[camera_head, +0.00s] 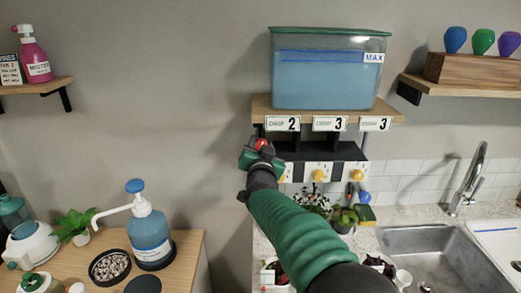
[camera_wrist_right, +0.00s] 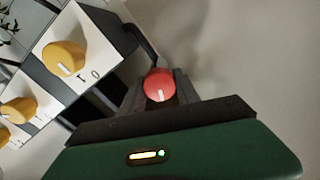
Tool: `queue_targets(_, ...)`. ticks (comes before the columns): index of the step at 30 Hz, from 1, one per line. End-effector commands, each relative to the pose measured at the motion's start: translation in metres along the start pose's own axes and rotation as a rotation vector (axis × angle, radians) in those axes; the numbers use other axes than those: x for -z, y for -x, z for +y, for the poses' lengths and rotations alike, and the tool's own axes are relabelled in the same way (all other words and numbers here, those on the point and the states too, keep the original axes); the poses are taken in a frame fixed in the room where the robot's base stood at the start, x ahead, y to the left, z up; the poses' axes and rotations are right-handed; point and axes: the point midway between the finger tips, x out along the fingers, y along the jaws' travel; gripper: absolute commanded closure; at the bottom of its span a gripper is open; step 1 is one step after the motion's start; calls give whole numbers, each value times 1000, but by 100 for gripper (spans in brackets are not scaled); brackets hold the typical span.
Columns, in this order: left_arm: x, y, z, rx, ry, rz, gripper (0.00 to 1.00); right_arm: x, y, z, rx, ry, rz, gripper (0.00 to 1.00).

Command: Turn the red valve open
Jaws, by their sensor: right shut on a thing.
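The red valve (camera_head: 262,144) is a small round knob at the left end of the dark unit under the water tank's shelf. In the right wrist view the red valve (camera_wrist_right: 159,85) shows a short white mark near its lower edge. My right gripper (camera_head: 262,153) is at the valve, with its fingers (camera_wrist_right: 160,98) closed around the knob. The fingers hide part of the knob's sides. My left gripper is not in either view.
Yellow knobs (camera_head: 319,175) on white plates sit right of the valve; one plate (camera_wrist_right: 83,52) is marked 1 and 0. The water tank (camera_head: 325,85) stands on the shelf above. Plants (camera_head: 344,218) and a sink (camera_head: 430,250) are below right. A pump bottle (camera_head: 150,238) stands lower left.

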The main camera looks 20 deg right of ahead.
Motion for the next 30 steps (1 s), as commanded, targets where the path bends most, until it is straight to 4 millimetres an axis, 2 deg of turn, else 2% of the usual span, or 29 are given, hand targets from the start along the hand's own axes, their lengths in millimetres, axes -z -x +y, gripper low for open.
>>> queue_targets(1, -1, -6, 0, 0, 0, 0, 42, -3, 0, 2, -1, -45, -1, 100)
queue_targets(30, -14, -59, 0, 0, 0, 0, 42, -6, 0, 6, -3, -947, -2, 100)
